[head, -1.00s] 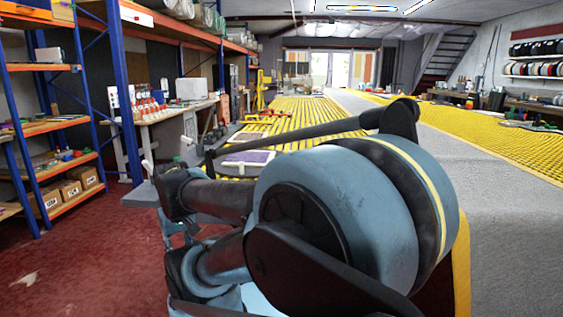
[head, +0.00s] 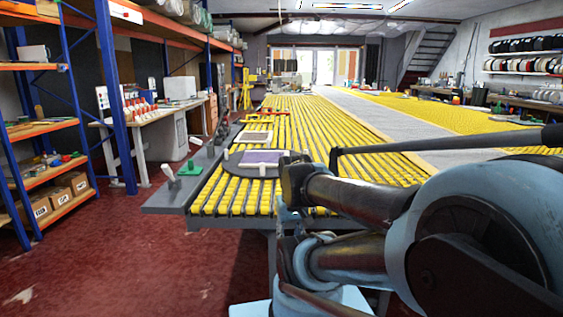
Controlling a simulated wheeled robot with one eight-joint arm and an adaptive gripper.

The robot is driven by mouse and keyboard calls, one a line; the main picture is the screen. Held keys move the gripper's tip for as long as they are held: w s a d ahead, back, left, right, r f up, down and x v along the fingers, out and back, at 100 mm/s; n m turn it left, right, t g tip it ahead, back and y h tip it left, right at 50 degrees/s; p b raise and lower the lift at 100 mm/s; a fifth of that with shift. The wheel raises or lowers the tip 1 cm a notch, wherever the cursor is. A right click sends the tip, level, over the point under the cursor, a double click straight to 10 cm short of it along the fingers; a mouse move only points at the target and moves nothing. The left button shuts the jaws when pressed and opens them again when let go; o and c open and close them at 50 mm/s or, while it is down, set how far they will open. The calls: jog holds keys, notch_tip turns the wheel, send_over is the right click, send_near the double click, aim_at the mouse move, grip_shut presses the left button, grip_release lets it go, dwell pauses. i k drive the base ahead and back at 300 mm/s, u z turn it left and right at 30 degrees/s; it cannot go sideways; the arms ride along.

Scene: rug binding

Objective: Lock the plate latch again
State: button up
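A dark round plate (head: 245,170) lies on the near end of the yellow-slatted table, with a purple patch (head: 263,158) on it. Left of it, a green block with a white lever (head: 190,169) and another white lever (head: 168,173) stand on the grey edge of the table. I cannot tell which of these is the plate latch, or whether it is locked. My arm's links fill the lower right and cover part of the table beside the plate. My gripper does not show.
The yellow-slatted table (head: 310,118) runs far back, with a grey rug strip (head: 375,115) along it. Blue-post shelves with boxes (head: 58,198) stand at the left. A side bench (head: 130,121) holds several small items. The red floor (head: 150,265) is open at lower left.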

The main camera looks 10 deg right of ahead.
aim_at(164, 167)
jog(key=u, duration=2.05)
jog(key=i, duration=4)
